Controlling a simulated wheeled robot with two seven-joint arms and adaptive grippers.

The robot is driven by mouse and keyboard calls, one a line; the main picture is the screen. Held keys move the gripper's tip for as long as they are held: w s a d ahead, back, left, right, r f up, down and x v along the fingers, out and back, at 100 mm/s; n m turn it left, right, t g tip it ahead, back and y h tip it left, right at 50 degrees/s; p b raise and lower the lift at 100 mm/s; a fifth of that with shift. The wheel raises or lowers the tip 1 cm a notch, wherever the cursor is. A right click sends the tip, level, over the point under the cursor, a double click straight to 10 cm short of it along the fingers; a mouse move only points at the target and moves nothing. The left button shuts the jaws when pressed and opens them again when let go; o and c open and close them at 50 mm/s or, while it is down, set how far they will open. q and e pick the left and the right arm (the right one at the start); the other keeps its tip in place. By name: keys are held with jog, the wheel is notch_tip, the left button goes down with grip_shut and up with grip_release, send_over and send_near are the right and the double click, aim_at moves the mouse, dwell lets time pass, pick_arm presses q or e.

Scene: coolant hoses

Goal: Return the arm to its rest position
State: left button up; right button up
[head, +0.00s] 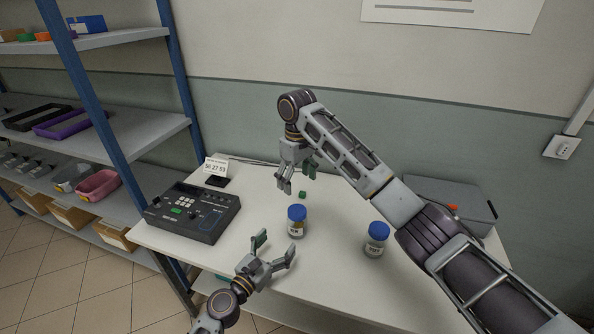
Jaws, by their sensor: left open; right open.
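My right arm reaches in from the lower right, bends at its wrist and points down. My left gripper (276,250) is the lower one, open and empty over the table's front part. A jar with a blue lid (297,221) stands upright between the two grippers, apart from both. A second blue-lidded jar (376,239) stands upright to its right, below my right forearm.
A black device with keys (192,212) sits at the table's left, with a small display card (216,168) behind it. A grey case (450,199) is at the right, partly behind my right arm. Shelving (140,132) with bins stands left. The white tabletop (335,280) is bare at front.

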pick_arm(q)
jog(key=shift+r, duration=0.1)
notch_tip(320, 180, up, 9)
jog(key=p, duration=0.9)
jog(key=shift+r+p, duration=0.4)
jog(key=shift+p, duration=0.1)
